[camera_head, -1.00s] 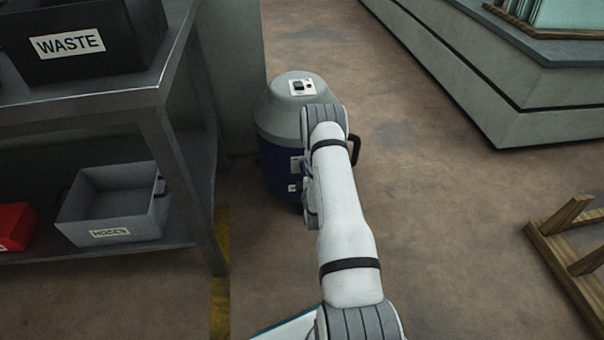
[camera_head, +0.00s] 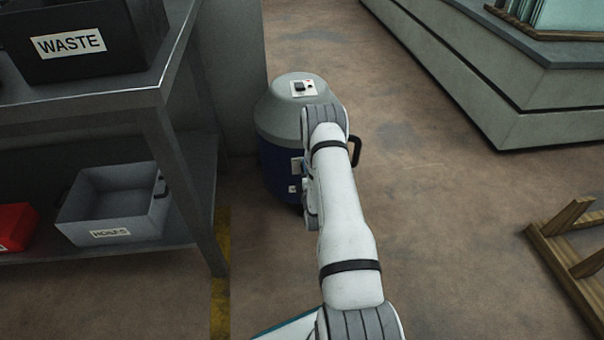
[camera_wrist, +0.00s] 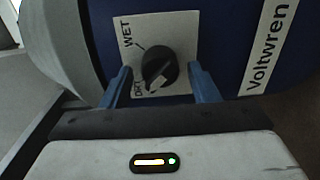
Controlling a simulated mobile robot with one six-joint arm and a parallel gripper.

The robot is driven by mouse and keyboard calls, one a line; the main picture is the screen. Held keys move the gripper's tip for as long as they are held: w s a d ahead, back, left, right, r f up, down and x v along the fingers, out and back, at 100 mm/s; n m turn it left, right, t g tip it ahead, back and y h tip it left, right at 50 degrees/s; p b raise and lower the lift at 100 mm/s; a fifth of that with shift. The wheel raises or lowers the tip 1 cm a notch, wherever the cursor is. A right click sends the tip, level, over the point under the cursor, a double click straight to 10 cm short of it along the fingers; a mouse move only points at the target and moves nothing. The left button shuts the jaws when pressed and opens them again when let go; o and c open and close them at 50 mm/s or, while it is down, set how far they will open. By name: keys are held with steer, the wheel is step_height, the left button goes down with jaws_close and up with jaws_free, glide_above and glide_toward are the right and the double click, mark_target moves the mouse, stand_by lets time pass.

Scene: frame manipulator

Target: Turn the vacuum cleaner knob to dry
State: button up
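The vacuum cleaner (camera_head: 275,145) stands on the floor beyond my arm, a blue drum with a grey top. Its black knob (camera_wrist: 159,66) sits on a white plate (camera_wrist: 183,33) in the wrist view. The plate reads WET at the upper left and DRY at the lower left. A pale mark on the knob points down and left, near the DRY print. My gripper (camera_wrist: 160,75) is open, with one blue finger on each side of the knob and gaps between them. In the head view my arm hides the gripper and knob.
A metal shelf (camera_head: 160,90) stands left of the vacuum, with a black WASTE bin (camera_head: 100,65) and a grey bin (camera_head: 140,222). A grey counter (camera_head: 440,75) is at the upper right, a wooden frame (camera_head: 545,245) at the right. The floor between is clear.

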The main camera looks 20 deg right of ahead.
steer(key=shift+s, duration=0.15)
steer(key=p+v, duration=0.2)
steer(key=v, duration=0.5)
steer(key=shift+s, duration=0.3)
steer(key=shift+a, duration=0.1)
